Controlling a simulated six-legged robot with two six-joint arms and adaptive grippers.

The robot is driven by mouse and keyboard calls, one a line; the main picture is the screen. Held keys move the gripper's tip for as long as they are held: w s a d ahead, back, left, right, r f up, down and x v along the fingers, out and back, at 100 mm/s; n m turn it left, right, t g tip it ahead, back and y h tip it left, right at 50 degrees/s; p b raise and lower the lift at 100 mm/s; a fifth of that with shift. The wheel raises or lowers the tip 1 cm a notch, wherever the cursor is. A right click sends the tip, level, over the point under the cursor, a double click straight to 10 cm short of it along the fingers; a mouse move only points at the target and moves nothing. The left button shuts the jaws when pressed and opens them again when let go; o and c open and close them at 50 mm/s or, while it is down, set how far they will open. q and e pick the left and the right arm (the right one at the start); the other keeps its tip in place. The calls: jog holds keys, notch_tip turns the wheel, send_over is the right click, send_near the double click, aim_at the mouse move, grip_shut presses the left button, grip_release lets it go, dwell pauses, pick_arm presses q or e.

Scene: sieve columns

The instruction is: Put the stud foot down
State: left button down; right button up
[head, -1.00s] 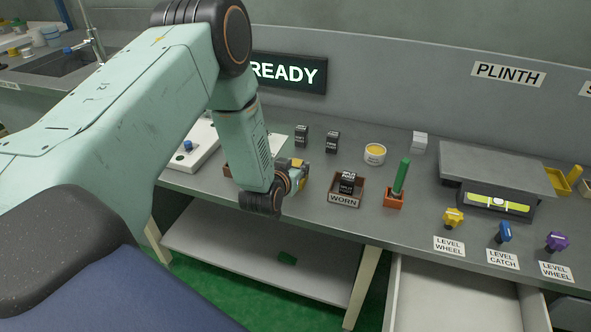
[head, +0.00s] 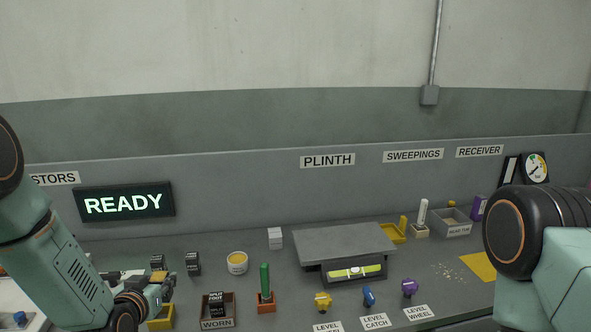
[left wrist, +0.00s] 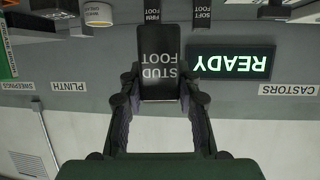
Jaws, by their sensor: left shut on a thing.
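My left gripper (head: 160,287) is low over the left part of the bench, left of the WORN tray. The left wrist view, which is upside down, shows my left gripper (left wrist: 160,97) shut on the stud foot (left wrist: 159,75), a black block with white lettering. Its fingers press on both sides of the block. In the head view I cannot make out the stud foot clearly at the gripper. Two similar black feet (head: 193,263) (head: 157,262) stand behind it on the bench. My right gripper is not in view; part of my right arm shows at the right.
The WORN tray (head: 217,323) holds a black block. A yellow tray (head: 160,323) lies by the gripper. A green rod in an orange base (head: 265,303), a yellow-topped tub (head: 237,262) and the grey plinth (head: 345,243) stand to the right. A READY sign (head: 124,203) is behind.

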pick_arm(q)
jog(key=s+d+f+m+g+h, duration=0.2)
jog(key=s+d+m+h, duration=0.65)
jog(key=s+d, duration=0.25)
jog(key=s+d+r+m+g+h, duration=0.3)
jog(key=s+d+r+h, duration=0.1)
jog(key=s+r, duration=0.2)
jog(key=shift+d+r+m+g, duration=0.35)
jog(key=shift+d+r+g, duration=0.05)
jog(key=shift+r, duration=0.5)
jog(key=shift+w+d, duration=0.1)
